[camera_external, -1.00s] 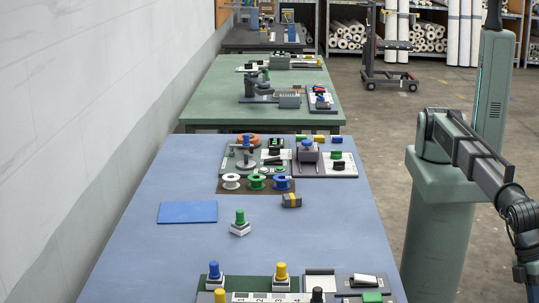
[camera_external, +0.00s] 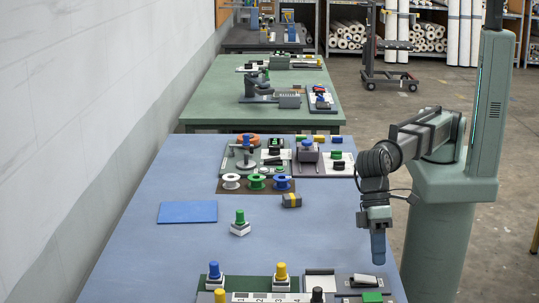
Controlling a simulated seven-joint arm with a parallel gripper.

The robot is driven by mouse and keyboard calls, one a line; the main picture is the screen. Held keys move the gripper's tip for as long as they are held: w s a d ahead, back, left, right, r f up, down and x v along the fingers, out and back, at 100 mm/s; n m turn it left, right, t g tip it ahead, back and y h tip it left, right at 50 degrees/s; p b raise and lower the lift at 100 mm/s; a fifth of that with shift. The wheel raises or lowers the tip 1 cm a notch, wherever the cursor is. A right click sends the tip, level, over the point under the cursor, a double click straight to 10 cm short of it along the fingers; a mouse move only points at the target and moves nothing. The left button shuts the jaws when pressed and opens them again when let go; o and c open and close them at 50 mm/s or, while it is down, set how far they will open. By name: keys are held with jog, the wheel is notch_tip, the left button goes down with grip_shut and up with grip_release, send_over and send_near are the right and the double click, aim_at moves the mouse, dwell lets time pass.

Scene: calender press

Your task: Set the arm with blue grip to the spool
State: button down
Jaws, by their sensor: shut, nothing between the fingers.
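A small grey swing arm with a blue grip (camera_external: 246,141) stands on a panel at the back of the blue table. An orange ring-like piece (camera_external: 254,138) lies right behind it. Three spools stand in a row on a brown strip in front: white (camera_external: 231,182), green (camera_external: 257,182) and blue (camera_external: 282,183). Which way the arm points is too small to tell. My gripper (camera_external: 378,250) hangs pointing down over the table's right edge, its fingers blue and shut, well apart from the panel and spools.
A green-knobbed white block (camera_external: 240,226), a yellow-and-dark block (camera_external: 291,200) and a blue mat (camera_external: 187,212) lie mid-table. A second panel with a blue knob (camera_external: 307,142) stands at the back right. Panels with blue and yellow knobs (camera_external: 281,271) line the front. The middle right is clear.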

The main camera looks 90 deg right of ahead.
jog(key=w+d+r+m+t, duration=0.1)
jog(key=w+d+r, duration=0.1)
jog(key=w+d, duration=0.9)
jog(key=w+d+r+t, duration=0.1)
jog(key=w+d+r, duration=0.1)
jog(key=w+d, duration=0.95)
jog(key=w+d+r+m+t, duration=0.15)
jog(key=w+d, duration=0.35)
jog(key=d, duration=1.2)
jog(key=d+r+t+h, duration=0.1)
jog(key=d+r, duration=0.1)
jog(key=d, duration=2)
jog(key=s+d+r+t+h, duration=0.1)
jog(key=d+r+t, duration=0.1)
jog(key=d, duration=1.9)
jog(key=shift+s+d, duration=0.3)
jog(key=shift+d, duration=0.05)
jog(key=shift+r+m+t, duration=0.1)
jog(key=shift+m+t, duration=0.15)
jog(key=x, duration=1)
jog(key=shift+w+a, duration=0.1)
jog(key=shift+w, duration=0.05)
jog(key=shift+w+a, duration=0.2)
jog(key=shift+a, duration=0.8)
jog(key=shift+w+a, duration=0.3)
jog(key=shift+a, duration=0.5)
jog(key=shift+s+a, duration=0.1)
